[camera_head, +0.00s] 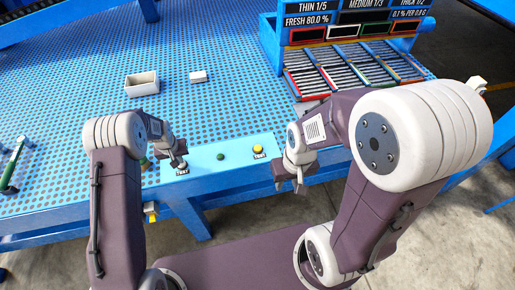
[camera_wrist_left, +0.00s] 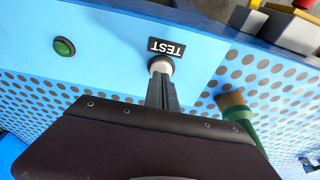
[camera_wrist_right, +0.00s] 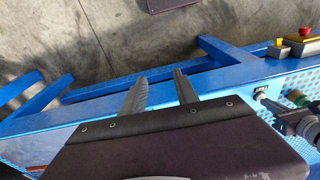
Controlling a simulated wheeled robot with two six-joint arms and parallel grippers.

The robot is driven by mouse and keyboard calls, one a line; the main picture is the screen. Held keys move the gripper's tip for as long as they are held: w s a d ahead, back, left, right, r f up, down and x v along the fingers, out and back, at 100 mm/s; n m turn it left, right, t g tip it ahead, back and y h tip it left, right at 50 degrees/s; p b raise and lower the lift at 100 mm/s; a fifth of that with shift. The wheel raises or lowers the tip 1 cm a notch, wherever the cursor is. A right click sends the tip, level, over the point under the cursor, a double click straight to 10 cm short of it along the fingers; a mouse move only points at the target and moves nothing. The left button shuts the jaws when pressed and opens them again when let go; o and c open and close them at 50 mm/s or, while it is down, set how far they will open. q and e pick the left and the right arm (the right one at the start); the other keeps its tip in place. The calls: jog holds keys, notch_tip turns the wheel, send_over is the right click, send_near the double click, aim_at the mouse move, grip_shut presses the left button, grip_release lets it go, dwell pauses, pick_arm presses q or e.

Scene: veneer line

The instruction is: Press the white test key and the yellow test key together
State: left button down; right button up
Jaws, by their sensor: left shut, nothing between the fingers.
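The white test key (camera_wrist_left: 160,65) sits below a black TEST label on the light blue panel (camera_head: 205,160). My left gripper (camera_head: 181,164) is shut and empty. Its fingertips (camera_wrist_left: 160,80) are right at the white key and partly cover it; I cannot tell whether they touch or press it. The yellow test key (camera_head: 258,149) is at the right end of the panel, uncovered. My right gripper (camera_head: 300,186) is open and empty, to the right of the yellow key and beyond the table's front edge. Its two fingers (camera_wrist_right: 158,85) stand apart over the blue frame and floor.
A green button (camera_head: 220,156) sits between the two keys. A green-handled tool (camera_wrist_left: 238,108) lies beside the left gripper. A white bin (camera_head: 142,84) and small white block (camera_head: 198,76) are further back. Racks (camera_head: 350,66) stand back right. A red button on a yellow box (camera_wrist_right: 304,32) is nearby.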

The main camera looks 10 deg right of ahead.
jog(key=shift+f+b, duration=0.4)
jog(key=shift+f, duration=0.05)
jog(key=shift+w+r, duration=0.1)
jog(key=shift+w, duration=0.05)
jog(key=c, duration=0.5)
jog(key=w+m, duration=0.1)
jog(key=w, duration=0.4)
jog(key=w+f+m, duration=0.1)
jog(key=w, duration=0.4)
jog(key=w+f, duration=0.1)
jog(key=w, duration=0.3)
jog(key=shift+w+a+m+t+h, duration=0.3)
jog(key=shift+w+a+m+h, duration=0.05)
jog(key=shift+w+m+h, duration=0.05)
grip_shut()
jog(key=m, duration=0.3)
send_over(258, 147)
notch_tip(258, 147, down, 5)
jog(key=shift+t+h, duration=0.3)
jog(key=shift+h, duration=0.1)
jog(key=shift+s+a+f, duration=0.1)
jog(key=shift+s+f, duration=0.05)
jog(key=shift+f, duration=1.5)
jog(key=shift+s+a+f, duration=0.1)
jog(key=shift+f, duration=1.5)
jog(key=shift+x, duration=0.85)
jog(key=shift+s, duration=0.2)
